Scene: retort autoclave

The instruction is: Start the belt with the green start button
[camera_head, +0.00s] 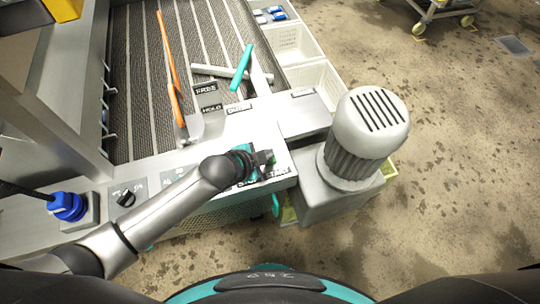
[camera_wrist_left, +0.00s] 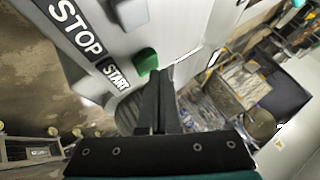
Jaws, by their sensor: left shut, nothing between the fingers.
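The green start button (camera_wrist_left: 147,61) sticks out of a light grey panel in the left wrist view, beside the START label (camera_wrist_left: 115,76). A larger STOP label (camera_wrist_left: 76,27) is further up the same panel. My left gripper (camera_head: 268,158) is over the near right end of the belt's control panel (camera_head: 240,128) in the head view. Its fingers (camera_wrist_left: 160,72) are shut and empty, with the tips close beside the green button; I cannot tell if they touch it. In the head view the gripper hides the button. My right gripper is not in view.
The belt (camera_head: 140,70) runs away behind the panel, with an orange bar (camera_head: 169,60) and a teal lever (camera_head: 241,68) over it. A grey ribbed motor (camera_head: 368,130) stands close right of the gripper. White crates (camera_head: 295,45) line the belt's right side.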

